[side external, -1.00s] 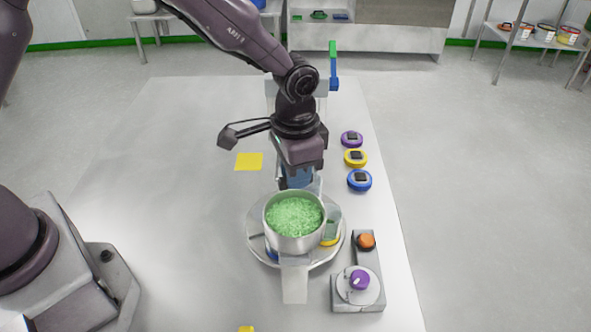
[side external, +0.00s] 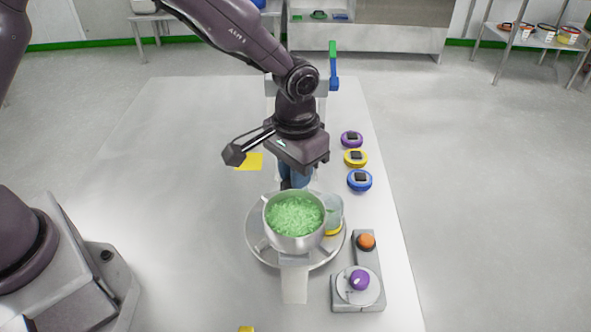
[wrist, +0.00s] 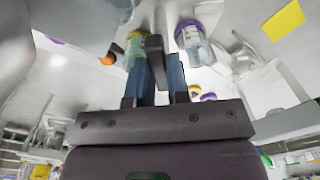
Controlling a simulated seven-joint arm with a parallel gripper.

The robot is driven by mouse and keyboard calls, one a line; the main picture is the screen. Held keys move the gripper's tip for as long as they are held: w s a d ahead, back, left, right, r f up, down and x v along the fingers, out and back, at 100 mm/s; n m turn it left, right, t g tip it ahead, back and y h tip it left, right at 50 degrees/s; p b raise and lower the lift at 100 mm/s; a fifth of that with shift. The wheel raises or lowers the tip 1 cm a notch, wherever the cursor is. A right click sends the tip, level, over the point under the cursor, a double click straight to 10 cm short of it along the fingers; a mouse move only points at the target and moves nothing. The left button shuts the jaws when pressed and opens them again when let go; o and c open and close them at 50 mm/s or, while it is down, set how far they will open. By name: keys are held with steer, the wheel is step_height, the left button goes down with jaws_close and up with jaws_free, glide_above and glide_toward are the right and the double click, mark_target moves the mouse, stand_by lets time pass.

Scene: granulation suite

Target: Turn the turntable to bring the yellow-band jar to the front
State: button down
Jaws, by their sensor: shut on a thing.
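The round grey turntable (side external: 258,247) stands on the table, partly hidden by a steel pot. The yellow-band jar (side external: 333,215) is clear with a yellow band low down. It sits on the turntable's right side, partly behind the pot; in the wrist view it shows just left of my fingers (wrist: 134,45). A jar with a purple band (wrist: 190,38) shows right of my fingers there. My gripper (side external: 294,178) is low behind the pot, its blue fingers shut on a dark upright peg (wrist: 154,48). The pot hides the peg's base in the side view.
The steel pot (side external: 294,240) of green granules blocks much of the turntable from the side camera. A control box with an orange button (side external: 365,241) and purple knob (side external: 359,280) stands at the right. Purple, yellow and blue discs (side external: 359,180) line the right edge.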

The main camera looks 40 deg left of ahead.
steer(key=shift+r, duration=0.1)
stand_by(0.5)
steer(key=c, duration=1.1)
jaws_free()
step_height(320, 180, up, 13)
steer(key=shift+f, duration=0.1)
steer(key=s+a+r+t, duration=0.2)
steer(key=s+a, duration=0.2)
steer(key=s, duration=0.2)
steer(key=s+a+r+t, duration=0.1)
steer(key=s+a+r, duration=0.2)
steer(key=s+a, duration=0.2)
steer(key=s+a+r+t, duration=0.2)
steer(key=s+a, duration=0.3)
steer(key=s, duration=0.4)
steer(key=shift+s+a+r+t, duration=0.2)
steer(key=shift+r+t, duration=0.1)
steer(key=shift+r, duration=0.25)
